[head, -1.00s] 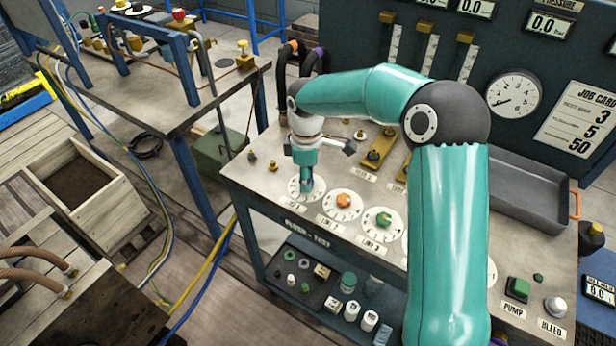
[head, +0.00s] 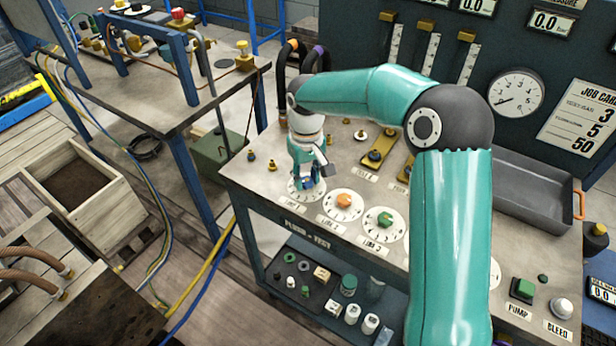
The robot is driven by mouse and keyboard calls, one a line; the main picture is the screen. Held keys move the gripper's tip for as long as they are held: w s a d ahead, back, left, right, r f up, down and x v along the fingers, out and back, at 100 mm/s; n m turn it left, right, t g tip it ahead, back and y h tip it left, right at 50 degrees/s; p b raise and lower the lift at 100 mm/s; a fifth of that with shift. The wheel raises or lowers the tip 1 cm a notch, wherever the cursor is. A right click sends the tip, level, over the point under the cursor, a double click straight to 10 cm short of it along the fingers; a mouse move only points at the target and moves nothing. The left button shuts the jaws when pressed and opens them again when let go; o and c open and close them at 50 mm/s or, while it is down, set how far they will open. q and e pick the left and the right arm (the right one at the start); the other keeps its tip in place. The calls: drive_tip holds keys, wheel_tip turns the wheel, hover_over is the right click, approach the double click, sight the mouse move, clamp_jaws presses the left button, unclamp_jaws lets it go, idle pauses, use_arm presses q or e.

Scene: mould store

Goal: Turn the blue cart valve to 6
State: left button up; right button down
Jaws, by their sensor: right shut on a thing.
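My right gripper (head: 307,180) points down over the leftmost white dial (head: 293,194) on the cart top. It is shut on the blue valve knob at the dial's centre; the fingers hide most of the knob. The dial's upper part and many of its numbers are covered, so I cannot read where the knob points. To its right are a dial with an orange knob (head: 344,200) and one with a green knob (head: 385,218). My left gripper is not in view.
My right arm covers further dials. Two brass levers (head: 379,148) stand behind the dials, with a grey tray (head: 533,207) at the right. The job card (head: 583,122) shows 3, 5, 50.

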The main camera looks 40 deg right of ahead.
drive_tip(key=m, duration=0.5)
drive_tip(key=shift+w+r+m+b, duration=0.2)
drive_tip(key=shift+m+b, duration=0.1)
drive_tip(key=shift+b, duration=0.1)
drive_tip(key=m, duration=0.4)
drive_tip(key=shift+d+m+b, duration=0.1)
drive_tip(key=shift+m+b, duration=0.25)
drive_tip(key=shift+m, duration=0.05)
drive_tip(key=c, duration=1.1)
unclamp_jaws()
drive_tip(key=shift+o, duration=1.6)
drive_tip(key=shift+f, duration=0.15)
drive_tip(key=shift+s, duration=0.1)
